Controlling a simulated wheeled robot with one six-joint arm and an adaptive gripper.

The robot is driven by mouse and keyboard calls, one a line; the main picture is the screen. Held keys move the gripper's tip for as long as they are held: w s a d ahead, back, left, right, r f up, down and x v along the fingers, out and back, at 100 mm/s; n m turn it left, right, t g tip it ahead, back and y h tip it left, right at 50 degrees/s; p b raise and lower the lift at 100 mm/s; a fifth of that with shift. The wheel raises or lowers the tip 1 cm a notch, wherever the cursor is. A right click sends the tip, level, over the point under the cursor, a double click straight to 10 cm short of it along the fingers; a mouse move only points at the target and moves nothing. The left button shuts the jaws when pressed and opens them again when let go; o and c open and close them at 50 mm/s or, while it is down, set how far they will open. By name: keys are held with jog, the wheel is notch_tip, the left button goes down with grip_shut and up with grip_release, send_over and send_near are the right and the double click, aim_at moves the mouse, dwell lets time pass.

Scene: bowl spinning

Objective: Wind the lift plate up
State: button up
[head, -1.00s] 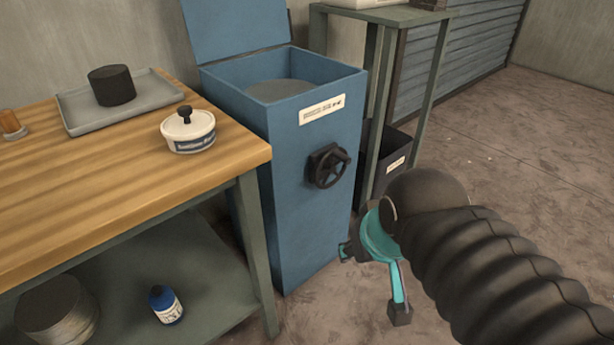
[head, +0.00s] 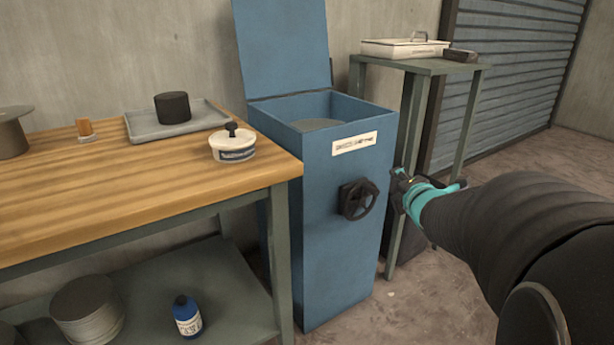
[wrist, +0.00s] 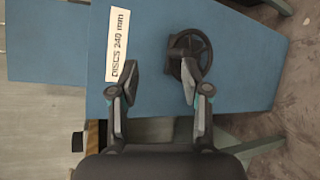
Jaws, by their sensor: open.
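The blue cabinet (head: 330,240) stands open-topped with its lid raised at the back. Inside it the round grey lift plate (head: 318,124) shows a little below the rim. A black handwheel (head: 357,199) sits on the cabinet's front, below a white label (head: 354,143). My gripper (head: 402,182) is to the right of the handwheel and apart from it. In the wrist view, my open gripper (wrist: 158,80) faces the cabinet front (wrist: 240,75). The handwheel (wrist: 188,55) lies beyond the right finger, and the label (wrist: 118,45) lies beyond the left finger. Nothing is between the fingers.
A side table (head: 430,68) stands right of the cabinet. Bare floor (head: 440,290) lies in front.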

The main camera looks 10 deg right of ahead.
aim_at(377, 194)
jog(key=d+f+n+t+y+b, duration=0.4)
jog(key=f+n+y, duration=0.5)
jog(key=n, duration=0.8)
jog(key=shift+n+g, duration=0.3)
jog(key=shift+g, duration=0.4)
jog(key=p+x, duration=0.2)
jog(key=x, duration=1.1)
jog(key=shift+w, duration=0.2)
grip_shut()
